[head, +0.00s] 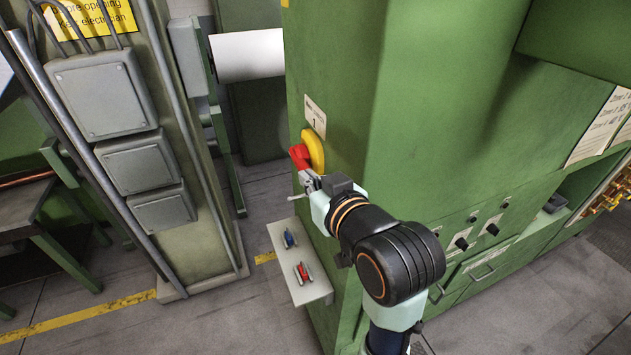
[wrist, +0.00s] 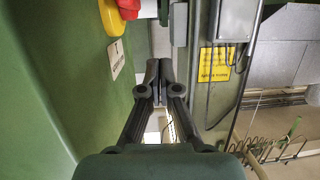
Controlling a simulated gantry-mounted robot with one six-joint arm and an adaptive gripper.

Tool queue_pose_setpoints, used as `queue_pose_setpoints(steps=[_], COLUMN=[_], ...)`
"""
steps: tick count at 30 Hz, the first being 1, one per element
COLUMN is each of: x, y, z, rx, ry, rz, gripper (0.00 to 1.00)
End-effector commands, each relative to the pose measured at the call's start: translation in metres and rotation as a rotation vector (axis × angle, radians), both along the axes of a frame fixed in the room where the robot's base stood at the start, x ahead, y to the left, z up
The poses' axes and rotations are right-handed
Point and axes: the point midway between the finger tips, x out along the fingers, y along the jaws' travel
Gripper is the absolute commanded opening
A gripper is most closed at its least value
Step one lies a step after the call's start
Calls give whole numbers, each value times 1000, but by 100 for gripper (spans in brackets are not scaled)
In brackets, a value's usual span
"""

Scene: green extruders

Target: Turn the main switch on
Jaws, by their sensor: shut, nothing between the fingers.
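The main switch is a yellow round base (head: 316,148) with a red handle (head: 299,156) on the narrow side of the green cabinet. In the wrist view the yellow base (wrist: 111,17) and the red handle (wrist: 128,5) show at the top left, cut off by the edge. My gripper (head: 306,180) is just below the red handle in the head view; I cannot tell whether it touches it. In the wrist view my gripper (wrist: 158,72) has its fingers together with nothing between them, to the lower right of the switch.
A label (head: 315,117) is above the switch. A small grey shelf (head: 311,291) below carries a blue-handled item (head: 290,239) and a red-handled item (head: 303,272). Grey boxes (head: 101,92) hang on a post at left. Open floor lies between post and cabinet.

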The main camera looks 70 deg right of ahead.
Motion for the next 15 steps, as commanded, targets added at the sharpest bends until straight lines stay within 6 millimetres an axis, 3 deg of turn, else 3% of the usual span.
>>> queue_pose_setpoints(steps=[1,4,15], x=[-11,-23,-23], y=[-14,-27,-29], z=[4,11,12], rx=[-8,-14,-14], ry=[-5,-10,-10], rz=[-29,-57,-61], gripper=[0,0,0])
